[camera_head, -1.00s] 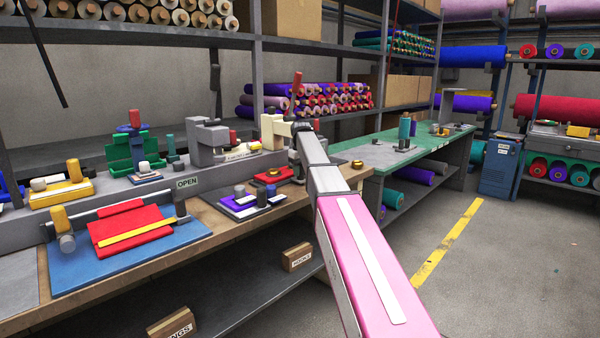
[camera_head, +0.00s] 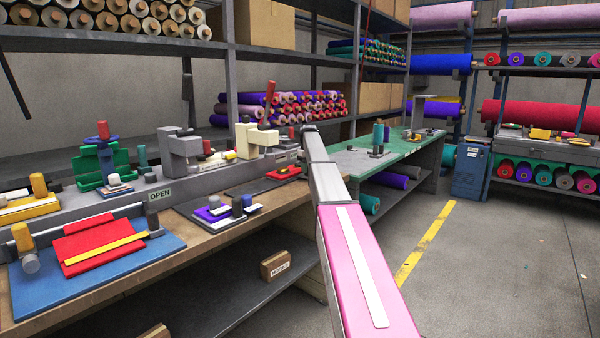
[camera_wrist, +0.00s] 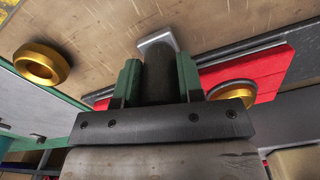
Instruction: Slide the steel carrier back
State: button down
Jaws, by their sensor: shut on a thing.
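My gripper (camera_wrist: 159,72) has green fingers shut on a dark upright grip, seen in the wrist view. A pale steel piece (camera_wrist: 159,42), which I take to be part of the steel carrier, shows just beyond the fingertips. A red flat piece (camera_wrist: 265,70) with a dark strip along its edge lies right of the fingers, with a brass knob (camera_wrist: 232,92) on it. In the head view the red piece (camera_head: 284,173) sits at the right of a dark plate (camera_head: 256,189). My arm hides the gripper there, and most of the carrier.
A brass ring (camera_wrist: 41,63) lies on the wooden bench left of the fingers. A cream press (camera_head: 250,140) with a red lever stands behind the red piece. A purple mat (camera_head: 218,213) with small parts lies left. The green table (camera_head: 350,160) is beyond my arm.

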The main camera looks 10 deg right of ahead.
jog(key=shift+w+d, duration=0.8)
jog(key=shift+d, duration=0.25)
jog(key=shift+r, duration=0.1)
jog(key=c, duration=0.8)
grip_release()
jog(key=shift+w+d, duration=0.1)
jog(key=shift+d, duration=0.05)
jog(key=shift+o, duration=0.2)
jog(key=shift+r, duration=0.35)
notch_tip(320, 180, up, 10)
